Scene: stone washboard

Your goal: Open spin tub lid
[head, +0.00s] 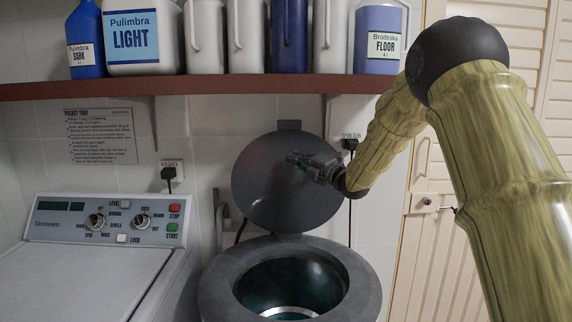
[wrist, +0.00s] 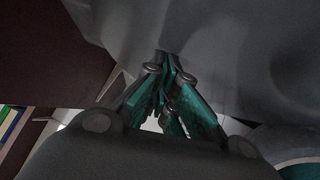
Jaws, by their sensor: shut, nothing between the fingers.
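The spin tub (head: 362,281) is a dark grey round drum with its mouth open, and its inside shows a teal basin with a pale ring. Its round grey lid (head: 262,205) stands raised, close to upright, at the back of the rim. My gripper (head: 292,158) is shut and empty in front of the lid's upper right part, pointing left. In the wrist view the shut teal-padded fingers (wrist: 170,82) are close to a grey surface, likely the lid. I cannot tell whether they touch it.
A washer (head: 75,275) with a control panel stands left of the tub. A brown shelf (head: 200,88) with several bottles runs above the lid. A louvred door (head: 430,255) is at the right, behind my arm. Cords hang on the tiled wall.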

